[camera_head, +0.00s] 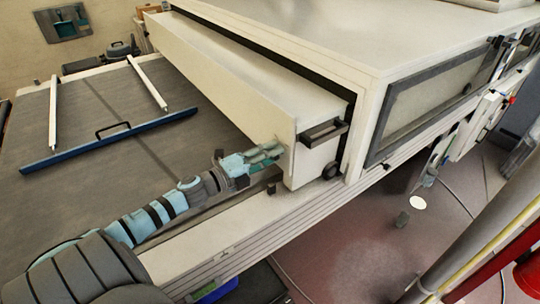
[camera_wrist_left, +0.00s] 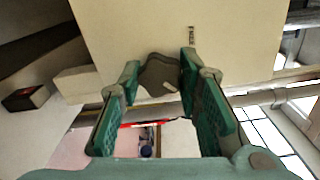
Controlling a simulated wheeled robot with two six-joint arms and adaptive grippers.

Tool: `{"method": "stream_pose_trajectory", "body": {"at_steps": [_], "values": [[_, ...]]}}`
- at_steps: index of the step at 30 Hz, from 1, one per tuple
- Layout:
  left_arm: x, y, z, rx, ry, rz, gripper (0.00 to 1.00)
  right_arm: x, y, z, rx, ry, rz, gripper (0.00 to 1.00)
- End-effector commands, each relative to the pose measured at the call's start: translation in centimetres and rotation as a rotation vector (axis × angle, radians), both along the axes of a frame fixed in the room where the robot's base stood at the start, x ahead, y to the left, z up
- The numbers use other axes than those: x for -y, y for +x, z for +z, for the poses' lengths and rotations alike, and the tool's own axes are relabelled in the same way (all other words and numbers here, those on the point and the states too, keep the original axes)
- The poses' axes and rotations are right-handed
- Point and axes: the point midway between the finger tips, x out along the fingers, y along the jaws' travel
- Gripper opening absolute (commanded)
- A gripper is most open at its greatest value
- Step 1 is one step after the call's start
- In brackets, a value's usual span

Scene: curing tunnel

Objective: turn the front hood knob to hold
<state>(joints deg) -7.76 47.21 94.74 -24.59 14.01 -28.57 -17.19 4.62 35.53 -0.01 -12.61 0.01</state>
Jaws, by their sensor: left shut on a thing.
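The front hood knob (camera_wrist_left: 160,75) is a dark grey piece with a pale mark, on the cream face of the hood (camera_head: 225,85). It sits between the fingers of my left gripper (camera_wrist_left: 157,95) in the left wrist view. In the head view my left gripper (camera_head: 268,152) reaches the lower near end of the hood's long face, and its fingers hide the knob there. The gripper is shut on the knob. A small printed label (camera_wrist_left: 191,36) lies above the knob in the wrist view; I cannot read it. My right gripper is not in view.
A dark handle (camera_head: 324,132) sticks out of the hood's end, with a dark round part (camera_head: 330,171) below it. The belt (camera_head: 90,110) carries a blue bar (camera_head: 110,142) and lies left of the hood. A windowed cabinet (camera_head: 430,105) stands right.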

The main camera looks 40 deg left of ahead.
Motion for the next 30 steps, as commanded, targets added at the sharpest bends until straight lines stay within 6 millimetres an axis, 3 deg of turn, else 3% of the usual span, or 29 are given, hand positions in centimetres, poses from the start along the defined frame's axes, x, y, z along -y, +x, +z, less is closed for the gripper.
{"method": "stream_pose_trajectory", "body": {"at_steps": [12, 13, 16, 26, 30], "values": [[-0.03, -0.04, -0.13, 0.000, 0.010, 0.000, 0.03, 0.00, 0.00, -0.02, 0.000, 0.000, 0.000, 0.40], [-0.03, -0.04, -0.13, 0.000, 0.010, 0.000, 0.34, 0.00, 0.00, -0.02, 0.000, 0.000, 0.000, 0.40], [-0.03, -0.03, -0.11, 0.001, 0.009, 0.000, 0.50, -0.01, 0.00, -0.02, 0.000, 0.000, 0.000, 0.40], [-0.01, -0.01, -0.02, -0.002, -0.002, 0.000, 0.52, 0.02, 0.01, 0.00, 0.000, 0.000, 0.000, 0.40], [-0.02, -0.01, 0.03, -0.039, -0.125, 0.000, 0.52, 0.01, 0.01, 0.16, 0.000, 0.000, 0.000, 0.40]]}}
